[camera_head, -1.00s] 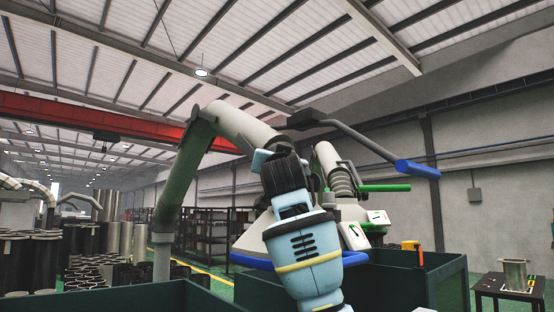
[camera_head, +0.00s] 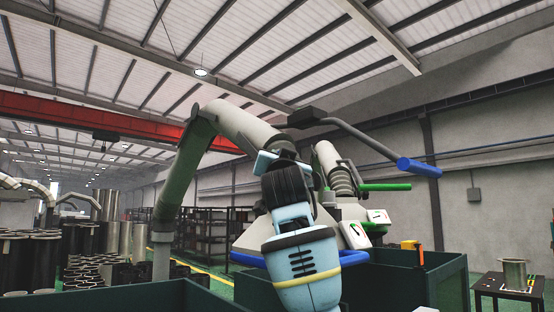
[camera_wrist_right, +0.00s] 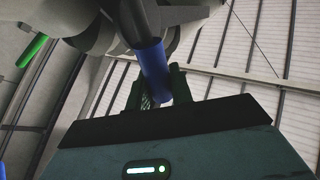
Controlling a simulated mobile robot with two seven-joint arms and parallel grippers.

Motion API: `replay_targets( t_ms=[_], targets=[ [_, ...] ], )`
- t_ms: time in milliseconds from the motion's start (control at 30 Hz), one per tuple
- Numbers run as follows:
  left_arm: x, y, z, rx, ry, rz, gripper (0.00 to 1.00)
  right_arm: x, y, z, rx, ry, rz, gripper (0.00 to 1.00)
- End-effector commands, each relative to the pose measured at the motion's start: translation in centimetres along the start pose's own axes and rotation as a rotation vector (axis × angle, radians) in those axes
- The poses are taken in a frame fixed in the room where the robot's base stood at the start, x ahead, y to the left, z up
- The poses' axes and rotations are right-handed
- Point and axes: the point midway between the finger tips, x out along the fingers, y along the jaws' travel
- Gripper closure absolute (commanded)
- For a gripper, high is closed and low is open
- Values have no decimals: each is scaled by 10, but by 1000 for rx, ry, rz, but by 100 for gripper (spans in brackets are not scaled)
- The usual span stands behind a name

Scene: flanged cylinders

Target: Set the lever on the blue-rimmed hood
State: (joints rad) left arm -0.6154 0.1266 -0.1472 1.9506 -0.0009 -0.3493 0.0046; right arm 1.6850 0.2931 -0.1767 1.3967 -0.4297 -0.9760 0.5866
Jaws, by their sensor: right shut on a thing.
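The grey hood with the blue rim (camera_head: 250,259) stands in the middle of the head view, partly hidden by my light blue right arm. In the right wrist view my right gripper (camera_wrist_right: 155,88) has its dark fingers closed around a blue handle (camera_wrist_right: 152,68). A dark shaft runs from the handle up toward grey parts. In the head view my arm hides the fingertips and this grip. A long grey bar with a blue end (camera_head: 418,167) reaches right, clear of my arm; I cannot tell how it connects to the hood. My left gripper is in neither view.
A green rod (camera_head: 385,187) and white gauge boxes (camera_head: 378,216) sit close right of my wrist. Dark green bin walls (camera_head: 445,283) stand below. A small table with a metal cylinder (camera_head: 514,273) is at right. Several cylinders (camera_head: 60,250) stand at left.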

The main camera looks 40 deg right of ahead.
Motion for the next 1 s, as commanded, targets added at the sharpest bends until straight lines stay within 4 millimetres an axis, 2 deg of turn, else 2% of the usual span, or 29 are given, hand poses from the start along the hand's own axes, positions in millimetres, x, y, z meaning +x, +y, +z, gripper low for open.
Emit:
replay_targets(
  t_ms=[33,433,700,1000],
  targets=[
    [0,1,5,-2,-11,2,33,-3,1,5,18,24,0,100],
    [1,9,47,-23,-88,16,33,-27,17,14,179,263,11,100],
    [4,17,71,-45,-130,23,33,-38,25,14,249,371,18,100],
    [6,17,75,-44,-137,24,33,-41,27,12,275,412,19,100]
  ],
)
